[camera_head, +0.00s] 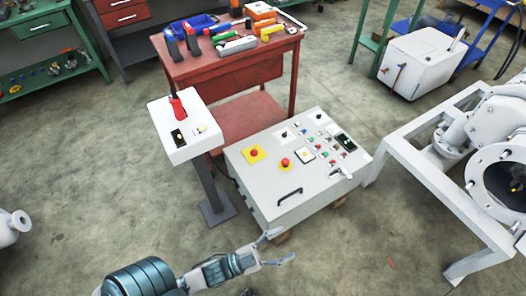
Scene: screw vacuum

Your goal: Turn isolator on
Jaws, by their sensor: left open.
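A white box on a grey post (180,148) stands left of centre, with a red switch handle (177,107) upright on its top. A black part and a small yellowish part sit beside the handle. I cannot tell for sure which control is the isolator. A grey control panel (262,190) stands right of the post, with red buttons on yellow plates, several small buttons and a black handle on its front. My left gripper (280,247) is open and empty in front of the panel's lower edge, well away from the red handle. My right gripper is not in view.
A red workbench (225,68) with tools stands behind the panel. A white frame with large pipework (430,178) is at the right. A white wheeled box (420,62) and green shelving (85,75) are farther back. The floor at lower left is mostly clear.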

